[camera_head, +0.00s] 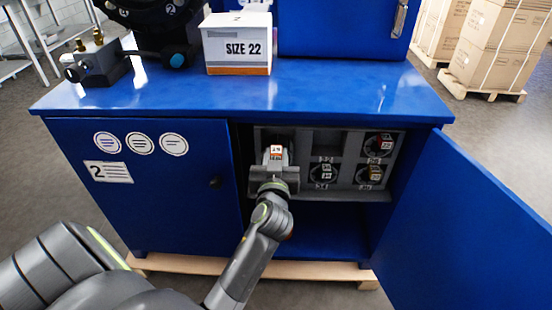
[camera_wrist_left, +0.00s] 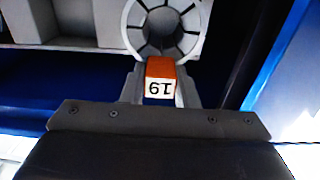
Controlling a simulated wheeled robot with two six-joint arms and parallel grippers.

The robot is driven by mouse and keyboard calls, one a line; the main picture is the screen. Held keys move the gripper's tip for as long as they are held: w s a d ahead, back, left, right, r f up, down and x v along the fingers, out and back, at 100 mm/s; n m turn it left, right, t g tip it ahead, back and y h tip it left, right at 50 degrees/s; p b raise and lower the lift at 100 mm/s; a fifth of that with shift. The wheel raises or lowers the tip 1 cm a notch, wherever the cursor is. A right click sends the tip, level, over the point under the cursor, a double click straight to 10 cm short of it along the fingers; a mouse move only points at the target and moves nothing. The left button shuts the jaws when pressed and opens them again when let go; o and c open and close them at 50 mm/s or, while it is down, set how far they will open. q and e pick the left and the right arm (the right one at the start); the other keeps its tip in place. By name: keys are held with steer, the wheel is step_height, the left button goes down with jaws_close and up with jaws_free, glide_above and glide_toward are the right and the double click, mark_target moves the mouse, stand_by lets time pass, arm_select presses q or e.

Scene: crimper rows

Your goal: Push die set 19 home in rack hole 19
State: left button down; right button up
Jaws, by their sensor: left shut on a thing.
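Die set 19 is a pale segmented ring (camera_wrist_left: 166,28) with an orange and white tag reading 19, upside down in the left wrist view; the tag (camera_head: 276,151) also shows in the head view. My left gripper (camera_wrist_left: 160,88) is shut on the tag block, with the ring just beyond the fingertips. In the head view the left gripper (camera_head: 275,165) is at the left end of the grey rack (camera_head: 348,152) inside the cabinet. The gripper and die set cover the hole there, so I cannot tell how deep the ring sits. My right gripper is not in view.
Other die sets sit in the rack at lower middle (camera_head: 323,174), lower right (camera_head: 370,175) and upper right (camera_head: 379,145). The upper middle place (camera_head: 328,143) looks empty. The blue cabinet door (camera_head: 485,215) stands open at right. A SIZE 22 box (camera_head: 238,48) is on top.

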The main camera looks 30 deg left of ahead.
mark_target(277, 145)
arm_select(q)
steer(key=shift+r, duration=0.4)
stand_by(0.4)
stand_by(0.4)
stand_by(0.6)
steer(key=shift+w, duration=0.2)
steer(key=shift+b+x, duration=0.8)
steer(key=shift+x, duration=2.3)
